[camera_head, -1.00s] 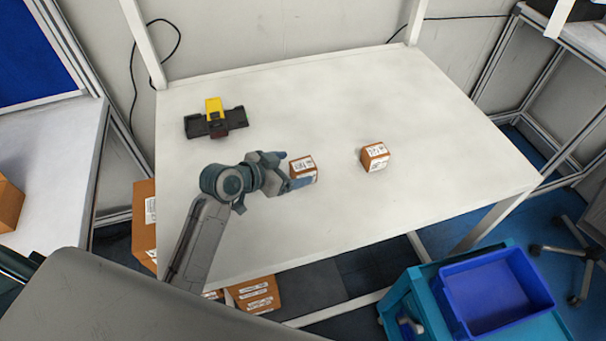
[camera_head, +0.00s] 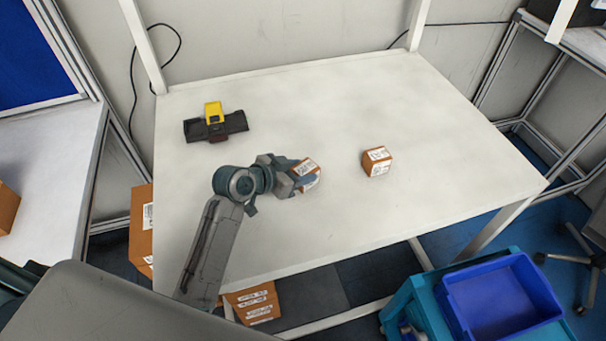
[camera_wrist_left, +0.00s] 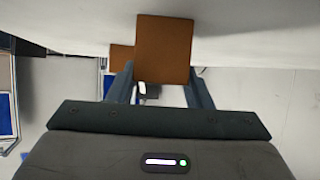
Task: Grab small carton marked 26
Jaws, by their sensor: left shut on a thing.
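My left gripper (camera_head: 296,177) is shut on a small brown carton (camera_head: 307,170) with a white label, near the middle of the white table. The held carton looks tilted in the head view. In the left wrist view this carton (camera_wrist_left: 164,50) sits between the two fingers. A second small carton (camera_head: 377,161) with white labels stands on the table to the right, apart from the gripper. The numbers on both labels are too small to read. My right gripper is not in view.
A black and yellow scanner-like device (camera_head: 215,122) lies at the table's back left. The white table (camera_head: 420,110) is clear at the back and right. A blue bin (camera_head: 500,298) stands at the lower right. Larger cartons (camera_head: 254,302) are below the table.

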